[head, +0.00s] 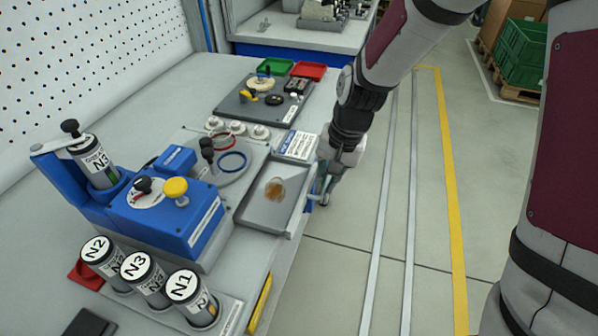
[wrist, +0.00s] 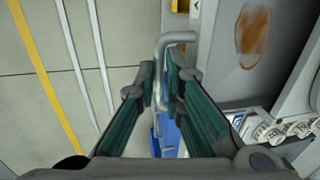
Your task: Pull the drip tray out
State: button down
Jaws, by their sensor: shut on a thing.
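The drip tray (head: 262,215) is a shallow grey metal tray with a brown stain on its floor. It lies at the bench's right edge in the head view, beside the blue machine. In the wrist view the tray (wrist: 238,78) is at the upper right, with its bent grey bar handle (wrist: 178,37) at the upper middle. My gripper (head: 322,194) is at the tray's outer side. In the wrist view its green-padded fingers (wrist: 161,85) are shut on the handle, one on each side. The handle is mostly hidden by my gripper in the head view.
The blue machine (head: 160,222) stands left of the tray. Labelled cylinders (head: 190,290) stand in front of it. A dark board with small parts (head: 240,104) lies behind the tray. The floor (head: 410,200) right of the bench is clear, with a yellow line.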

jog(key=shift+s+d, duration=0.25)
jog(key=shift+d, duration=0.25)
jog(key=c, duration=1.7)
grip_release()
notch_tip(320, 180, up, 12)
jog(key=d, duration=0.2)
jog(key=shift+s, duration=0.3)
jog(key=shift+f, duration=0.1)
